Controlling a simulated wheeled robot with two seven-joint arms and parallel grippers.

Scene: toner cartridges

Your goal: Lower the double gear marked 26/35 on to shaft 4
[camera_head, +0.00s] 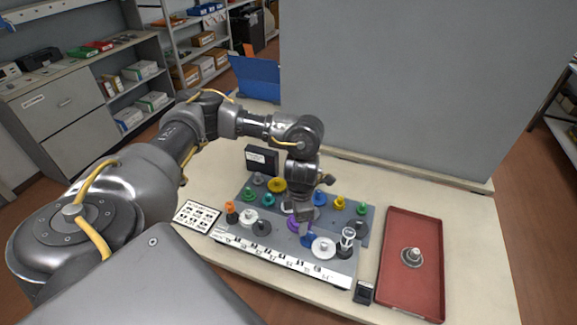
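My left gripper (305,232) points down over the gear board (342,264), among the gears in its middle. A purple gear (293,224) shows at the left of its fingers and a blue gear (308,241) right below them. The view is too small to tell whether the fingers hold either gear or are apart. No 26/35 mark is readable on any gear. The white strip (262,256) along the board's front edge carries labels too small to read, so I cannot pick out shaft 4. The hand hides part of the board's middle. My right gripper is not in view.
Green, yellow, orange, white and black gears stand around the hand. A red tray (399,292) at the right holds a pale gear-like part (411,256). A small black box (363,292) lies between board and tray. A printed card (197,216) lies left. A grey panel (420,80) stands behind.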

